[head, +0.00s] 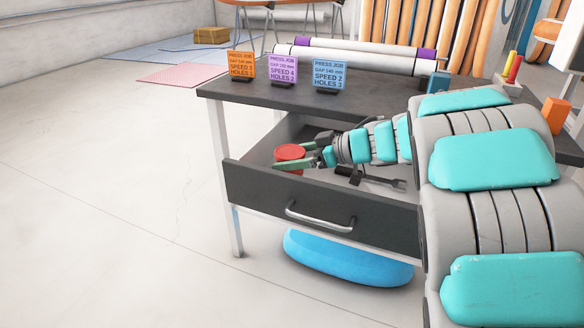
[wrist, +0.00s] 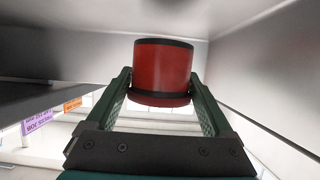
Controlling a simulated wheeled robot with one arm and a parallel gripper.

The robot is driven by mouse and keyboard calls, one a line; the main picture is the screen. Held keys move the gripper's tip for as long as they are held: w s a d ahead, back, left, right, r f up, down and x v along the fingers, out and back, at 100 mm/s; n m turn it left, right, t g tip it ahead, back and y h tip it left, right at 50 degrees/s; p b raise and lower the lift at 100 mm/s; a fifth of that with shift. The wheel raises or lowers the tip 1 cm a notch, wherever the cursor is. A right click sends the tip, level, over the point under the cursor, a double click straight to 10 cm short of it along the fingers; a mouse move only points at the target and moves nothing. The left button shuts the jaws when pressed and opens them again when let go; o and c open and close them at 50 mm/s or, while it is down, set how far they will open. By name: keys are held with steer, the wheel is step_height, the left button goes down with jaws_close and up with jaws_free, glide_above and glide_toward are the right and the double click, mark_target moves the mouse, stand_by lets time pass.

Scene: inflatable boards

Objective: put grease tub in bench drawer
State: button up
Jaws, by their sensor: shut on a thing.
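The grease tub (head: 289,152) is a small red cylinder inside the open bench drawer (head: 262,192), near its left end. My gripper (head: 291,159) reaches in from the right and is shut on the tub, one finger on each side. In the wrist view the red tub (wrist: 162,68), with dark bands, sits between the two green fingers (wrist: 160,88). The drawer is pulled out below the bench top and has a silver handle. The front wall hides the drawer floor near the tub, so I cannot tell whether the tub touches it.
A dark wrench (head: 385,180) lies in the drawer right of the tub. The bench top (head: 260,92) overhangs the drawer's back. Orange, purple and blue job cards (head: 283,70) stand on it near rolled sheets. A blue inflatable (head: 345,258) lies under the drawer. The floor at left is clear.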

steer(key=shift+f, duration=1.35)
steer(key=shift+f, duration=0.15)
steer(key=o, duration=1.3)
steer(key=shift+o, duration=0.2)
steer(key=shift+d+r, duration=0.2)
steer(key=shift+r, duration=0.05)
steer(key=v, duration=1.1)
steer(key=shift+s+d, duration=0.2)
steer(key=shift+d, duration=0.05)
